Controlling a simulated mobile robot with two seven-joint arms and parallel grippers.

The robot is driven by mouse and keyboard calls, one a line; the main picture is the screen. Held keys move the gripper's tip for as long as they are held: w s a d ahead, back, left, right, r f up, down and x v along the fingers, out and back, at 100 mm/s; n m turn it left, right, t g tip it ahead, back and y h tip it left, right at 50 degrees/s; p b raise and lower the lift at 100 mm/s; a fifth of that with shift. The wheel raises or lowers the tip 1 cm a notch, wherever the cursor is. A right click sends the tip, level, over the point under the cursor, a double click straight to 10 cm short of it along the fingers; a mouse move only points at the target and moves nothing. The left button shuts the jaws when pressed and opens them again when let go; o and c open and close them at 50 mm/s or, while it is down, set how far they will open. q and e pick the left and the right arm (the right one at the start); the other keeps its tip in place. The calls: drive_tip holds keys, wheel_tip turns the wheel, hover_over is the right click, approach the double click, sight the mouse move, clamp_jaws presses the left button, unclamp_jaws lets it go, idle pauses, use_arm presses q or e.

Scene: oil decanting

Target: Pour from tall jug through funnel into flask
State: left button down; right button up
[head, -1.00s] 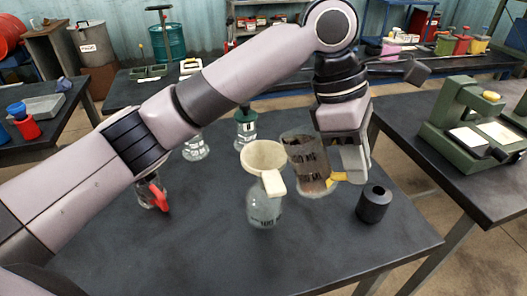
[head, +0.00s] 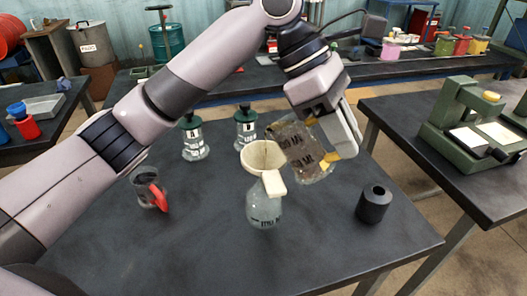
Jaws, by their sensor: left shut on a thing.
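A clear glass flask (head: 264,208) with dark markings stands upright on the dark table. A cream funnel (head: 256,158) with a side handle sits in its mouth. My left gripper (head: 328,150) is shut on the tall jug (head: 302,148), a transparent vessel with dark print and brownish contents. The jug is tilted left, its rim at the right side of the funnel's bowl. A thin dark line shows inside the funnel; it looks like a stream, but I cannot be sure. The flask's inside looks clear. My right gripper is not in view.
A small jug with a red handle (head: 151,190) stands left on the table. Two green-capped flasks (head: 194,138) (head: 246,126) stand behind the funnel. A black cylinder (head: 374,204) stands at the right. The table's front is clear.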

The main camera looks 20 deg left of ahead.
use_arm(q)
drive_tip(key=shift+a+r+h, duration=0.3)
drive_tip(key=shift+a+r, duration=0.05)
drive_tip(key=shift+a, duration=0.05)
idle(0.6)
drive_tip(key=shift+w+a+r+h, duration=0.15)
drive_tip(key=shift+a+r+h, duration=0.15)
drive_tip(key=shift+r+h, duration=0.35)
idle(0.7)
drive_tip(key=shift+d, duration=0.1)
drive_tip(key=shift+a+g+h, duration=0.25)
drive_tip(key=shift+g+h, duration=0.05)
drive_tip(key=shift+h, duration=0.55)
idle(1.0)
drive_tip(key=shift+w+a+h, duration=0.1)
drive_tip(key=shift+a+h, duration=0.3)
drive_tip(key=shift+h, duration=0.4)
idle(1.8)
drive_tip(key=shift+r, duration=0.1)
drive_tip(key=shift+d+r+y, duration=0.1)
drive_tip(key=shift+d+y, duration=0.3)
drive_tip(key=shift+y, duration=0.3)
drive_tip(key=shift+d+f+y, duration=0.25)
drive_tip(key=shift+d+y, duration=0.1)
drive_tip(key=shift+y, duration=0.45)
